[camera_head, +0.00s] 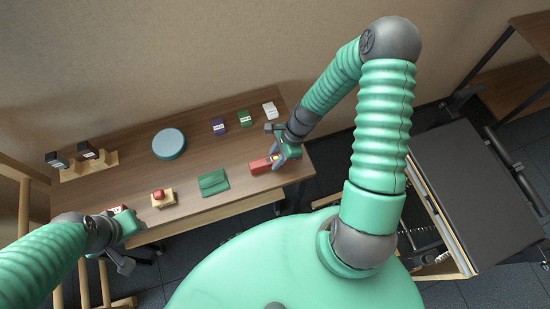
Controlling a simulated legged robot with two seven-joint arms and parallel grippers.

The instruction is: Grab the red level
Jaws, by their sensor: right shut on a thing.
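The red level (260,166) is a small red block near the right end of the wooden table, with a small yellow spot at its right end. My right gripper (275,158) reaches down from the right and is shut on the right end of the red level. I cannot tell whether the level is still touching the table. My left gripper (122,258) is at the lower left, at the table's front edge and well away from the level. Its fingers are too small and dark to tell whether they are open.
A wooden rack (90,165) with dark blocks stands far left.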

